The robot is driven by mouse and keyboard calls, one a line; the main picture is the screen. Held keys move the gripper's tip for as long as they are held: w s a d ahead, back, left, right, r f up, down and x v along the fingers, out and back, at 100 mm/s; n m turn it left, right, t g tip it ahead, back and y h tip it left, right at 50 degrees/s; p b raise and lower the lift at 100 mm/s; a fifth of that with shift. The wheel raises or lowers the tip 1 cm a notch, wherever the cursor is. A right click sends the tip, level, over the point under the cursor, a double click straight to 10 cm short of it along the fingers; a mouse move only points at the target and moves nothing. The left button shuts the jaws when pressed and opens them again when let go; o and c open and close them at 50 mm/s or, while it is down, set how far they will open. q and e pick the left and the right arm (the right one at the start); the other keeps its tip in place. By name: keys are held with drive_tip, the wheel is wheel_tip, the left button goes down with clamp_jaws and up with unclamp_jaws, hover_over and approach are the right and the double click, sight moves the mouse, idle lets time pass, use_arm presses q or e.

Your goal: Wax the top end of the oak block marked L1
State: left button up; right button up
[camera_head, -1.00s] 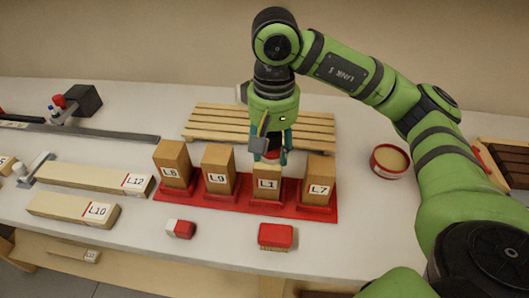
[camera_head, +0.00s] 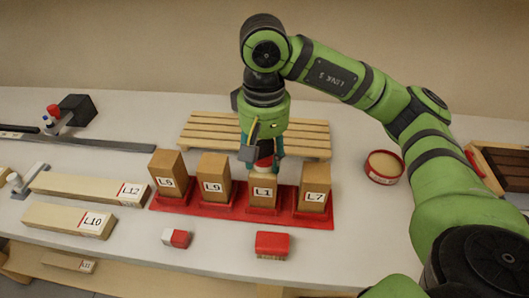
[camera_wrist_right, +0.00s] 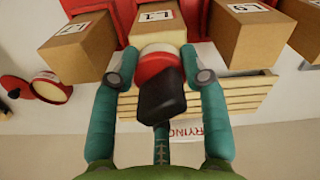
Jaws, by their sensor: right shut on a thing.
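The oak block marked L1 (camera_head: 264,191) stands upright in the red rack (camera_head: 231,208), between L9 and L7. My right gripper (camera_head: 262,162) is just above its top end, pointing down, and shut on an applicator. In the right wrist view the applicator (camera_wrist_right: 160,95) has a black knob, a red band and a pale pad, and sits between my fingers (camera_wrist_right: 160,80). The pale pad is at the top end of L1 (camera_wrist_right: 157,18) and appears to touch it. The pad hides much of that end, so wax on it cannot be judged. My left gripper is out of view.
Blocks L8 (camera_head: 168,174), L9 (camera_head: 214,180) and L7 (camera_head: 314,188) stand close beside L1. An open red tin (camera_head: 384,167) stands at right, a slatted rack (camera_head: 305,140) behind. A red-and-white piece (camera_head: 176,238) and a red brush (camera_head: 271,245) lie in front.

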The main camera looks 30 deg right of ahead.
sight(264, 141)
drive_tip(key=shift+r+p, duration=1.9)
drive_tip(key=shift+r, duration=0.85)
drive_tip(key=shift+r, duration=0.1)
drive_tip(key=shift+r+p, duration=1.1)
drive_tip(key=shift+r, duration=0.3)
